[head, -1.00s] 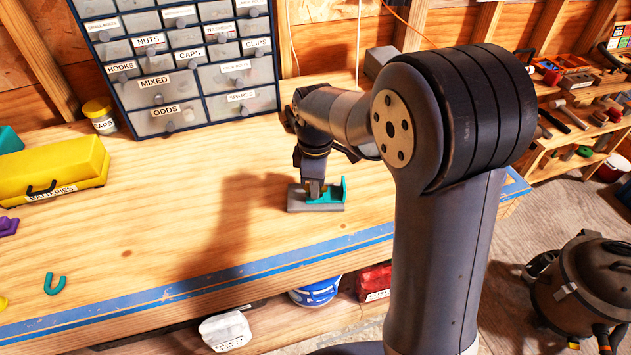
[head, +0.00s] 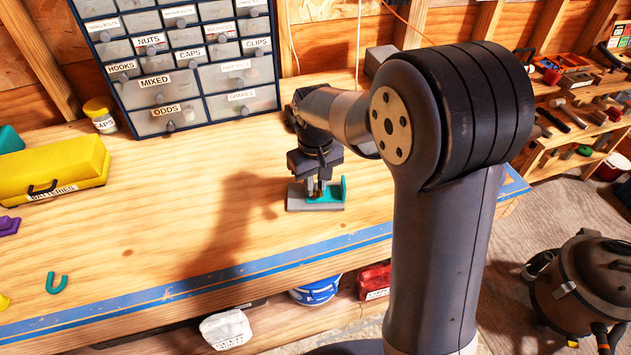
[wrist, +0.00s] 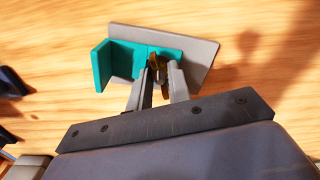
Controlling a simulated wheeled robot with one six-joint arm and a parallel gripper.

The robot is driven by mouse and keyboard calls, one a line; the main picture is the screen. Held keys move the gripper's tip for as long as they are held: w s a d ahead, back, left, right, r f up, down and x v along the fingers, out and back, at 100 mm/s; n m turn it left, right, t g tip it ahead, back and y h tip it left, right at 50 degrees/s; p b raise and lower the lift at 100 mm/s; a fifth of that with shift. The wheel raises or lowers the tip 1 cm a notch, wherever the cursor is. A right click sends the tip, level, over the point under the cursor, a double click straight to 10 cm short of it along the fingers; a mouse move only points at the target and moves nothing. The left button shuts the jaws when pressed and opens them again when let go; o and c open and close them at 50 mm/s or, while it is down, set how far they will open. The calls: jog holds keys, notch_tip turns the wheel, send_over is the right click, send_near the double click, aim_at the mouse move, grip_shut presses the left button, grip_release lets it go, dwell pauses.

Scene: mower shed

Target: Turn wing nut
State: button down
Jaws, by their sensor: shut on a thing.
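The wing nut (wrist: 161,63) shows as a small brassy piece between my fingertips in the wrist view. My gripper (wrist: 157,74) is shut on it, and the fingers hide most of it. It sits by a teal bracket (wrist: 120,57) with an upright side wall, on a grey base plate (wrist: 201,52). In the head view my gripper (head: 314,188) points down at the base plate (head: 303,204), with the teal bracket (head: 343,188) at its right. The wing nut cannot be made out there.
A drawer cabinet (head: 200,62) stands behind on the wooden bench (head: 150,230). A yellow case (head: 50,170), a jar (head: 101,115) and a teal U-shaped piece (head: 57,282) are to the left. The bench around the base plate is clear.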

jog(key=m, duration=0.5)
jog(key=shift+r+m, duration=0.1)
jog(key=shift+m, duration=0.3)
dwell(0.9)
jog(key=c, duration=1.3)
grip_release()
notch_tip(320, 180, up, 11)
jog(key=shift+b, duration=0.3)
